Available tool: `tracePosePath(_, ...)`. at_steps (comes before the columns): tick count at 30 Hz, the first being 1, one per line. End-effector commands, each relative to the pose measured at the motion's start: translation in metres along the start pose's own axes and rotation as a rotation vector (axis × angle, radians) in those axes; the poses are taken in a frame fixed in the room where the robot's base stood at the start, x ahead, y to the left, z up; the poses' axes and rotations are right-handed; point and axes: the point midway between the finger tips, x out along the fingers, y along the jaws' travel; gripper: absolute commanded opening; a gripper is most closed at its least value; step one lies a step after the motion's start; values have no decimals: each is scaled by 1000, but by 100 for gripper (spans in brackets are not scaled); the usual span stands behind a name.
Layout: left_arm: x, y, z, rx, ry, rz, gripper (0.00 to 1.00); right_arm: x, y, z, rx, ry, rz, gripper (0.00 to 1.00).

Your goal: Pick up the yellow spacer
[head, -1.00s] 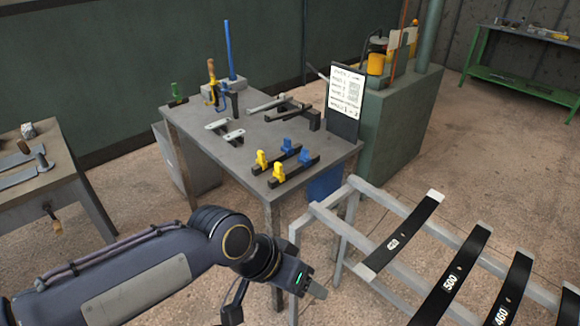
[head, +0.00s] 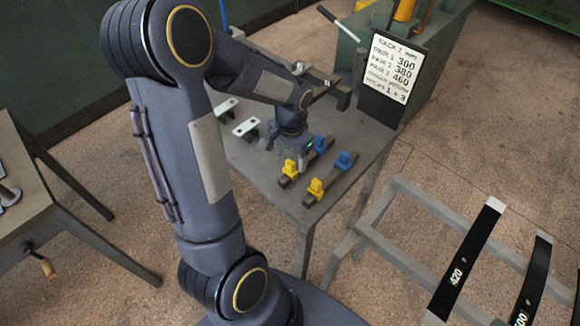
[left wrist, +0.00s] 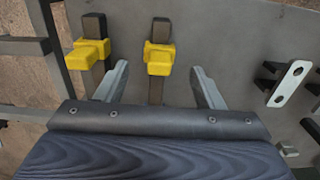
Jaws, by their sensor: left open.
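Two yellow spacers stand on dark bars at the table's near corner. In the head view, one yellow spacer (head: 290,168) is at the left and the other (head: 315,187) is nearer the front edge. My left gripper (head: 299,163) is open just above the left one. In the left wrist view, the open fingers of my left gripper (left wrist: 160,72) lie on either side of one yellow spacer (left wrist: 158,58), with gaps on both sides. The other yellow spacer (left wrist: 88,53) is outside the left finger. My right gripper is not in view.
Blue spacers (head: 320,145) and (head: 345,160) sit at the bars' far ends. White-topped brackets (head: 246,127) stand left of the gripper. A sign (head: 392,68) stands at the table's back right. A grey rack (head: 410,255) with black springs is at the front right.

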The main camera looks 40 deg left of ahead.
Motion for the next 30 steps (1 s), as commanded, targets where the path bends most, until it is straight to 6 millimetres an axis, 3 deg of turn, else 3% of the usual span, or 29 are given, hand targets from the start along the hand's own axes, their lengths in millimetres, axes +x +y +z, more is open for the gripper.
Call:
tracePosePath(9, 44, 0, 3, 1, -4, 2, 62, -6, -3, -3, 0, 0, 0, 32)
tracePosePath(18, 49, 0, 2, -1, 1, 1, 62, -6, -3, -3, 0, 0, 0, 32)
tracePosePath(27, 49, 0, 2, -1, 1, 1, 23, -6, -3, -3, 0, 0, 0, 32)
tracePosePath(30, 49, 0, 2, -1, 1, 1, 22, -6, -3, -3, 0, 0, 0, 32)
